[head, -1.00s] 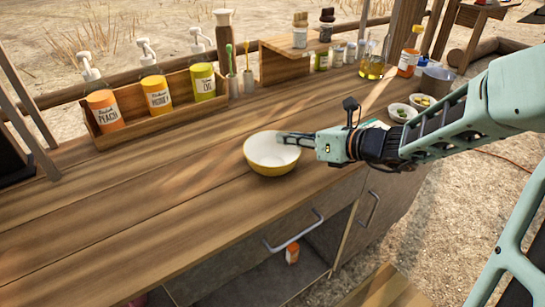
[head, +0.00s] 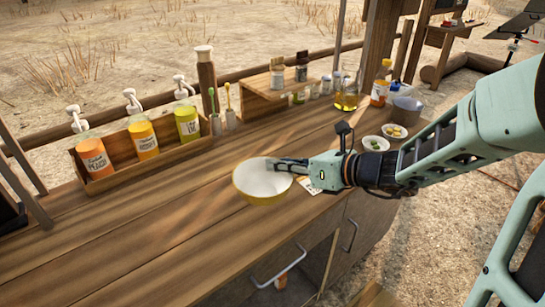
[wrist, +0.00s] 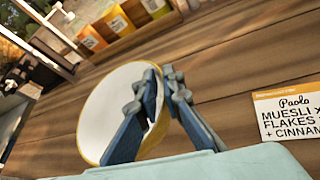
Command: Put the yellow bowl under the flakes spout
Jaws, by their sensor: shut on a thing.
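The yellow bowl (head: 250,196), white inside, is over the wooden counter in the middle of the head view. It looks slightly tilted; I cannot tell whether its base touches the wood. My gripper (head: 286,164) reaches in from the right and is shut on the bowl's right-hand rim. In the wrist view, the bowl (wrist: 97,115) shows beside the blue fingers (wrist: 157,85), which cover part of its rim and inside. I cannot make out a flakes spout in either view.
A card (head: 311,187) naming muesli, flakes and cinnamon lies right of the bowl. A wooden rack (head: 108,184) of pump bottles stands at the back left. Small bowls (head: 370,144) and an oil bottle (head: 346,100) stand at the right. The front left counter is clear.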

